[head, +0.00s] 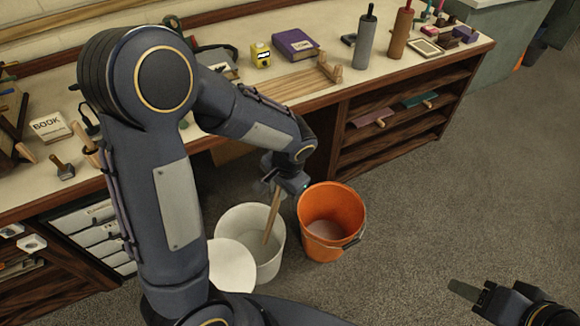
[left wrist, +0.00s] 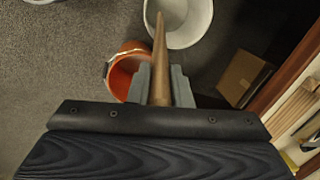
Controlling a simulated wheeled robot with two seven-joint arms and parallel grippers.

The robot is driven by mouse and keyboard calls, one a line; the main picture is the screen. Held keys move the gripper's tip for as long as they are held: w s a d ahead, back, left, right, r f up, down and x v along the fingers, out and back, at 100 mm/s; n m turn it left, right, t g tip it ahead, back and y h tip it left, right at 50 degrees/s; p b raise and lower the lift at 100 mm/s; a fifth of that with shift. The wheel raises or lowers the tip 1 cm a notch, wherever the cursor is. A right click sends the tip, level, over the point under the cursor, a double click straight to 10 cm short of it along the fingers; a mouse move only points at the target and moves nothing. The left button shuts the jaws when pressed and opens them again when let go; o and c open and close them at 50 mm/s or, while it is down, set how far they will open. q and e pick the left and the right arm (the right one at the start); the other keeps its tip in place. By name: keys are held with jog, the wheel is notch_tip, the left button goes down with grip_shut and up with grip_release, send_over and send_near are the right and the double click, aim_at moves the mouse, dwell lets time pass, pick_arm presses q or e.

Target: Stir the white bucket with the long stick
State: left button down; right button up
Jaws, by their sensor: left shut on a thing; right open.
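The white bucket (head: 262,265) stands on the grey floor in front of the workbench. It also shows at the top of the left wrist view (left wrist: 190,38). My left gripper (head: 279,186) is above the bucket, shut on the long wooden stick (head: 271,216). The stick slants down, and its lower end is inside the bucket's opening. In the left wrist view, the stick (left wrist: 159,60) runs up from between the fingers toward the white bucket. My right gripper (head: 468,293) is open and empty at the lower right, away from the buckets.
An orange bucket (head: 312,241) with a handle stands close to the right of the white one. A white round lid-like disc (head: 230,262) is at the white bucket's left. The workbench (head: 290,95) holds books, rollers and tools. Floor to the right is clear.

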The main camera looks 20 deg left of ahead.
pick_arm(q)
jog(key=shift+w+f, duration=0.15)
jog(key=shift+w, duration=0.35)
jog(key=shift+f, duration=0.15)
jog(key=shift+s+f+b, duration=0.25)
jog(key=shift+f+b, duration=0.3)
jog(key=shift+b, duration=0.2)
jog(key=shift+w+f+b, duration=0.15)
jog(key=shift+f+b, duration=0.45)
jog(key=shift+f, duration=0.25)
notch_tip(320, 180, down, 2)
jog(key=shift+f+b, duration=0.15)
jog(key=shift+b, duration=0.75)
notch_tip(320, 180, down, 26)
jog(key=b, duration=2.3)
pick_arm(e)
notch_tip(320, 180, down, 28)
jog(key=shift+w, duration=0.35)
jog(key=shift+r, duration=0.1)
